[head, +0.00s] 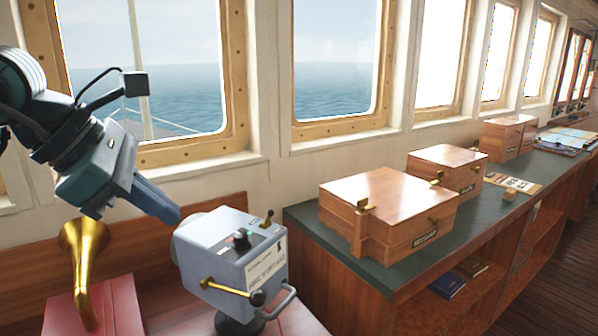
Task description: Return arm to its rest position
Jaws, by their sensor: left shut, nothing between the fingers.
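My left arm comes in from the upper left, dark grey and teal. Its gripper (176,216) points down and to the right, with its fingers together and nothing held. The fingertips are close to the upper left side of a grey box-shaped device (228,262) with a lever, knobs and a label. I cannot tell whether they touch it. A brass horn (82,262) stands below the arm, left of the device. My right gripper is not in view.
A green-topped counter (310,225) runs along the windows at right. It carries a large wooden box (388,205), a smaller wooden box (447,165) and another farther back (503,138). Books (449,284) sit on a shelf below. Wooden floor (548,290) is clear at lower right.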

